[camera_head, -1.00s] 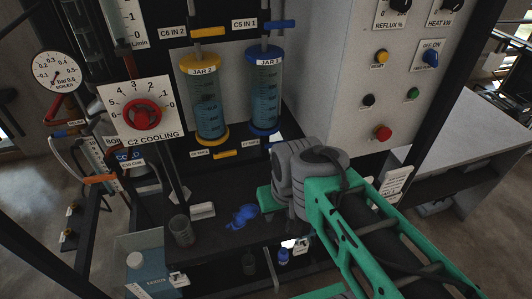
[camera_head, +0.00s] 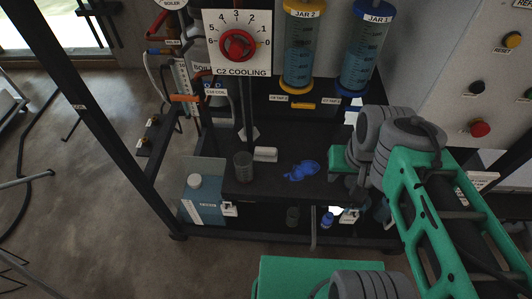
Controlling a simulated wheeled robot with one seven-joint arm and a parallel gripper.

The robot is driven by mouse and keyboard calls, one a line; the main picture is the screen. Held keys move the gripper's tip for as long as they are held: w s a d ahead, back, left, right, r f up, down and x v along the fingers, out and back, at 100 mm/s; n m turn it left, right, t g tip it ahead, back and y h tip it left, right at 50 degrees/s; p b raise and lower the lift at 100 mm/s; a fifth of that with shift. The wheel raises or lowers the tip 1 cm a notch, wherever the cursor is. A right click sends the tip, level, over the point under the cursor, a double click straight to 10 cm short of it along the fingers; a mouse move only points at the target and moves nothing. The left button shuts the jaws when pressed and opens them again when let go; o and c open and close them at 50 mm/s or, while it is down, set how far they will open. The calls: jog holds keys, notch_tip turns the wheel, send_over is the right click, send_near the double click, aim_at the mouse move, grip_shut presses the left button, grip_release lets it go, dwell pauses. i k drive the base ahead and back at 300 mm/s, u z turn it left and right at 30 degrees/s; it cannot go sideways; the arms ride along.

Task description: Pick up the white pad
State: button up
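A small white block (camera_head: 265,154), which looks like the white pad, lies on the dark shelf (camera_head: 250,187). It is just right of a grey beaker (camera_head: 243,166) and left of a crumpled blue item (camera_head: 301,171). Nothing is seen holding it. My green and grey arm comes in from the right, and its links are well to the right of the pad. My gripper's fingers cannot be made out; the arm hides what is behind it.
A red valve knob (camera_head: 238,45) on the C2 cooling plate is above the shelf. Jar 2 (camera_head: 299,50) and Jar 1 (camera_head: 362,52) stand behind. A blue container (camera_head: 203,203) is at lower left. A black frame post (camera_head: 85,115) rises at left; open floor lies beyond it.

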aim_at(264, 154)
jog(key=k, duration=0.5)
jog(key=u, duration=0.9)
jog(key=i, duration=0.45)
jog(key=u, duration=1.15)
jog(key=i, duration=0.55)
jog(key=u, duration=0.5)
